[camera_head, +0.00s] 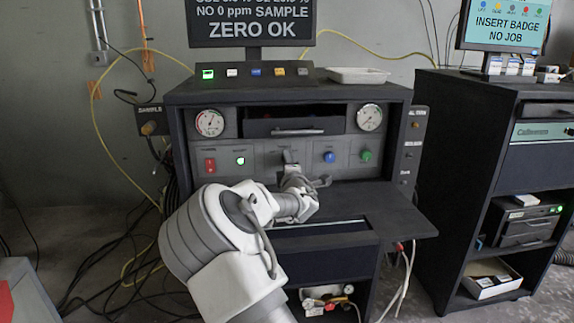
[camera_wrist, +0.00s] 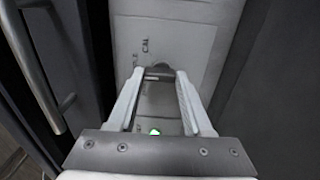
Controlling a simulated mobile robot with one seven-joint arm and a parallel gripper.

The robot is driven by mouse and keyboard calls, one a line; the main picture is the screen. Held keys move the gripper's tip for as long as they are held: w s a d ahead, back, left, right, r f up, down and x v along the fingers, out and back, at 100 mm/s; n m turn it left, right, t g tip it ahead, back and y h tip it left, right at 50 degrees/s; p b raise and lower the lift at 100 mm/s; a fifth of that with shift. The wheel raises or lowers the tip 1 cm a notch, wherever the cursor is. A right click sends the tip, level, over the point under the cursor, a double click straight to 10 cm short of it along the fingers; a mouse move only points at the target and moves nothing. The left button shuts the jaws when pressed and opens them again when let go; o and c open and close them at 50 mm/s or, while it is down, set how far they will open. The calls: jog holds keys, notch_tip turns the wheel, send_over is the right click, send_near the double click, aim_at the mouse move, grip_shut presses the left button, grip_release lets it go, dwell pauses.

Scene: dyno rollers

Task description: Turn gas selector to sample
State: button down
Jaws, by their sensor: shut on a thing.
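The gas selector is a dark grey knob (camera_head: 290,156) in the middle of the cabinet's grey front panel, partly hidden behind my gripper in the head view. In the wrist view the selector knob (camera_wrist: 159,72) is between the tips of the two pale fingers. My gripper (camera_wrist: 160,77) is shut on it, with the fingers on either side.
A red switch (camera_head: 210,165) and a lit green button (camera_head: 240,160) are left of the selector; blue (camera_head: 329,157) and green (camera_head: 366,155) knobs are right. A drawer (camera_head: 297,125) with a bar handle is above. A shelf (camera_head: 395,213) juts out below. The monitor (camera_head: 252,25) reads "ZERO OK".

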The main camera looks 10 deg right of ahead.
jog(key=shift+c, duration=1.6)
grip_release()
jog(key=shift+s, duration=0.15)
jog(key=s+p, duration=0.3)
jog(key=s, duration=1.4)
jog(key=shift+s, duration=0.1)
